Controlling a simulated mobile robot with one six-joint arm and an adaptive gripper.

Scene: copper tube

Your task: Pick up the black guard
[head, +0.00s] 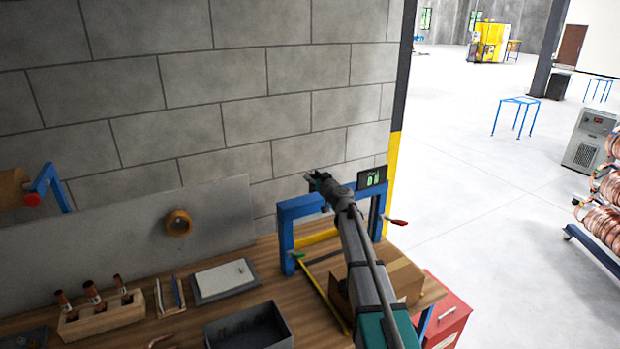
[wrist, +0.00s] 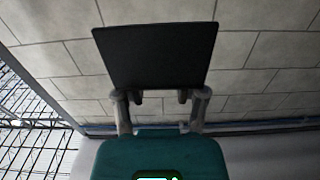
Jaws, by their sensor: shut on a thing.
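The black guard (wrist: 155,55) is a flat dark plate in the wrist view, wider at its far edge than near the fingers. My gripper (wrist: 160,97) is shut on its near edge, with a finger on each side of the middle. The plate is raised, with the block wall behind it. In the head view my gripper (head: 320,182) is above the blue frame (head: 287,226) at the back of the bench. I cannot make out the guard clearly in the head view.
A dark panel with green digits (head: 372,177) is close right of my arm. On the wooden bench (head: 180,334) are a grey bin (head: 250,330), a wooden block with copper-tipped tools (head: 100,318) and a cardboard box (head: 404,277). Open floor lies to the right.

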